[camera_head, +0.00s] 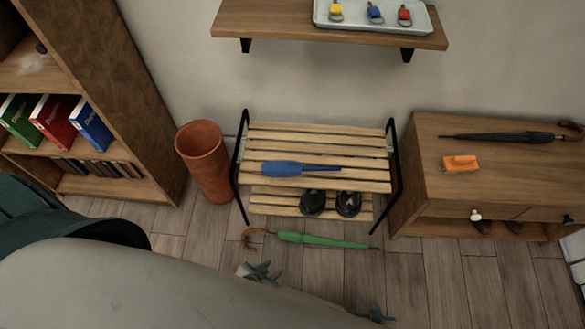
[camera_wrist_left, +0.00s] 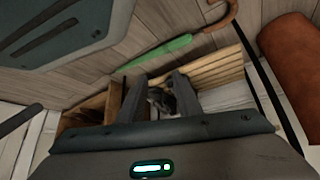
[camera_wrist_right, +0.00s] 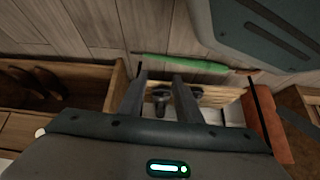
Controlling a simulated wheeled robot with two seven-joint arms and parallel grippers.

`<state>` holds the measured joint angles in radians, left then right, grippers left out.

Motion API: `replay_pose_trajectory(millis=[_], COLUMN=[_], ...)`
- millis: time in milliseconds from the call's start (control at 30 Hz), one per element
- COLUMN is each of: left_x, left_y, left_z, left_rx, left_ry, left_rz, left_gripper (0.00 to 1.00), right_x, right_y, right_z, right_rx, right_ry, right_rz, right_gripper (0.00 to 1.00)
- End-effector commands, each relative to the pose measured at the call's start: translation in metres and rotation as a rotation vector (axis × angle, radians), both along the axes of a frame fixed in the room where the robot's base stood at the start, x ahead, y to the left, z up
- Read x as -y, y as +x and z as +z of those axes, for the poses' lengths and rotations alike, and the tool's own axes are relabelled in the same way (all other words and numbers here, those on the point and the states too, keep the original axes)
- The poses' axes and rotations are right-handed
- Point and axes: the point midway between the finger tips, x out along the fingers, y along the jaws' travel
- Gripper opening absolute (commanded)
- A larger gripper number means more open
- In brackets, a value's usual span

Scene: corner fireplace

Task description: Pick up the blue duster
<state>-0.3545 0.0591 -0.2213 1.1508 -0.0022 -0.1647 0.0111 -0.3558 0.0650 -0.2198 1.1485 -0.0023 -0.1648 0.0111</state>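My left gripper (camera_head: 262,271) is low in the head view, nearer to me than the rack and apart from the duster. Its fingers stand apart and empty in the left wrist view (camera_wrist_left: 160,95). My right gripper (camera_head: 374,313) is lower and further right, also apart from the duster. Its fingers are apart in the right wrist view (camera_wrist_right: 162,95).
A green umbrella (camera_head: 325,241) lies on the floor before the rack. Black shoes (camera_head: 312,203) sit on its lower shelf. A terracotta bin (camera_head: 207,165) stands left, a cabinet (camera_head: 425,170) right with a black umbrella (camera_head: 500,137) and orange item (camera_head: 460,164). A wall shelf (camera_head: 275,25) hangs above.

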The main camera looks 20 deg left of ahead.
Motion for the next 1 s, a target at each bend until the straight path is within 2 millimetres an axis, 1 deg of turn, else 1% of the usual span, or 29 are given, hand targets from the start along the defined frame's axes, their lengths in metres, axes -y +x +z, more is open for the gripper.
replay_pose_trajectory(millis=[167, 267, 367, 467, 567, 667, 700, 767, 800, 867, 900, 967, 1000], left_x=[-0.011, -0.007, -0.008, -0.014, -0.023, -0.033, -0.037, -0.042, -0.045, -0.048, -0.05, -0.053, -0.055], left_y=[-0.002, -0.003, 0.006, 0.024, 0.053, 0.091, 0.108, 0.133, 0.15, 0.175, 0.19, 0.211, 0.226], left_z=[-0.002, -0.003, -0.002, -0.002, 0.002, 0.011, 0.017, 0.028, 0.038, 0.054, 0.066, 0.085, 0.099], left_rx=[-0.003, -0.007, -0.007, -0.014, -0.029, -0.054, -0.064, -0.083, -0.096, -0.116, -0.129, -0.146, -0.155], left_ry=[0.014, 0.01, 0.014, 0.026, 0.046, 0.068, 0.078, 0.089, 0.095, 0.105, 0.111, 0.119, 0.125], left_rz=[-0.003, -0.003, -0.006, -0.014, -0.034, -0.069, -0.089, -0.127, -0.158, -0.214, -0.255, -0.322, -0.374], left_gripper=[0.31, 0.53, 0.53, 0.53, 0.53, 0.53, 0.53, 0.53, 0.53, 0.53, 0.53, 0.53, 0.53], right_x=[-0.003, -0.005, -0.003, -0.001, 0.001, 0.005, 0.007, 0.01, 0.013, 0.016, 0.019, 0.023, 0.025], right_y=[0.0, 0.0, 0.001, 0.004, 0.008, 0.011, 0.013, 0.015, 0.015, 0.016, 0.015, 0.012, 0.01], right_z=[0.0, 0.0, 0.0, 0.0, 0.003, 0.008, 0.011, 0.017, 0.022, 0.03, 0.035, 0.043, 0.048], right_rx=[0.0, -0.001, -0.005, -0.016, -0.037, -0.068, -0.082, -0.107, -0.125, -0.15, -0.169, -0.197, -0.213], right_ry=[0.004, 0.006, 0.002, -0.003, -0.009, -0.021, -0.025, -0.033, -0.039, -0.048, -0.054, -0.062, -0.067], right_rz=[0.0, 0.0, -0.001, -0.003, -0.006, -0.012, -0.014, -0.018, -0.02, -0.024, -0.026, -0.028, -0.031], right_gripper=[0.31, 0.31, 0.31, 0.31, 0.31, 0.31, 0.31, 0.31, 0.31, 0.31, 0.31, 0.31, 0.31])
